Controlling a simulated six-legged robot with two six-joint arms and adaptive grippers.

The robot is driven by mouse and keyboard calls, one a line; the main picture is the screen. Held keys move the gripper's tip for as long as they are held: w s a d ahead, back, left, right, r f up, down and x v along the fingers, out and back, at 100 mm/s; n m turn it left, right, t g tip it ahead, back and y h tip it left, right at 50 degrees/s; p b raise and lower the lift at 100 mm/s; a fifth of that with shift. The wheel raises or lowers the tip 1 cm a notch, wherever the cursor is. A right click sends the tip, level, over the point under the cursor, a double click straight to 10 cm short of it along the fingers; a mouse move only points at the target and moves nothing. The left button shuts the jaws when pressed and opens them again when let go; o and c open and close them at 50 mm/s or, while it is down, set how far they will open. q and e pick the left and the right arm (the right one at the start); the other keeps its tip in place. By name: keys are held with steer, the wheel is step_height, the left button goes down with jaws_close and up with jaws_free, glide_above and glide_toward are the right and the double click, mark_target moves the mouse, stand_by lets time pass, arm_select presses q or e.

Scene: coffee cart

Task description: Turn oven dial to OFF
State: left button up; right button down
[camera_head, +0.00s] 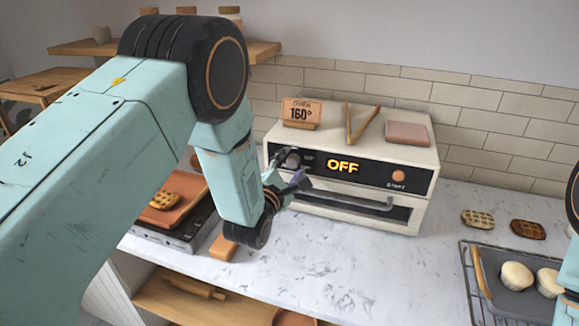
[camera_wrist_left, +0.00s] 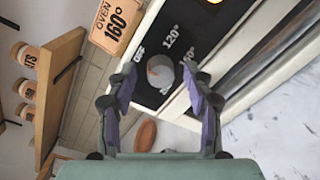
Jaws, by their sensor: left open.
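The cream oven (camera_head: 425,212) stands on the counter, and its display (camera_head: 342,167) reads OFF in orange. The grey oven dial (camera_head: 292,160) is at the left end of the black front panel. My left gripper (camera_head: 296,170) is in front of the dial. Its purple-padded fingers (camera_wrist_left: 160,82) are open, one on each side of the dial, with gaps visible. Whether either finger touches it I cannot tell. My right gripper is out of view.
An orange start button (camera_head: 398,176) is at the panel's right. A 160° sign (camera_head: 300,112), wooden tongs (camera_head: 361,124) and a pinkish block (camera_head: 407,133) sit on the oven. A cooling rack with a tray (camera_head: 487,272) is at right.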

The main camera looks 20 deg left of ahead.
arm_select(q)
steer(key=shift+s, duration=0.15)
steer(key=s, duration=1.1)
steer(key=shift+s+a+r, duration=0.2)
steer(key=shift+s+a, duration=0.15)
steer(key=shift+f, duration=0.1)
